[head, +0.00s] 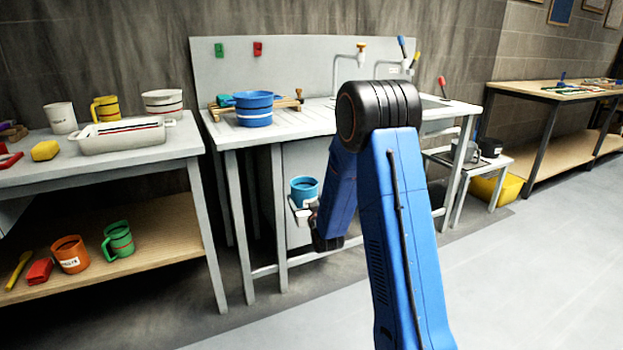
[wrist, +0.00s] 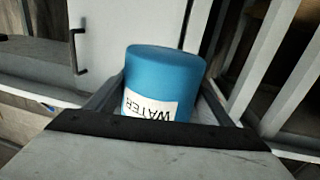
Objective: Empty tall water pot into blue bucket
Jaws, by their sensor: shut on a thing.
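A tall blue pot (head: 303,191) labelled WATER is held by my gripper (head: 301,207), low in front of the sink bench's legs. It stands about upright in the head view, its mouth facing up. What is inside it is too small to tell. In the wrist view the pot (wrist: 165,70) sits between both fingers of my gripper (wrist: 162,98), its label towards the camera. A blue bucket (head: 254,118) with a pale band stands on the sink bench, above and left of the held pot, apart from it.
The sink bench (head: 300,122) also bears a wooden rack, taps and brushes. A left shelf table (head: 60,178) holds a white tray (head: 125,141) and mugs, with orange (head: 72,262) and green (head: 119,240) mugs below. A yellow bin (head: 490,190) stands right. The front floor is clear.

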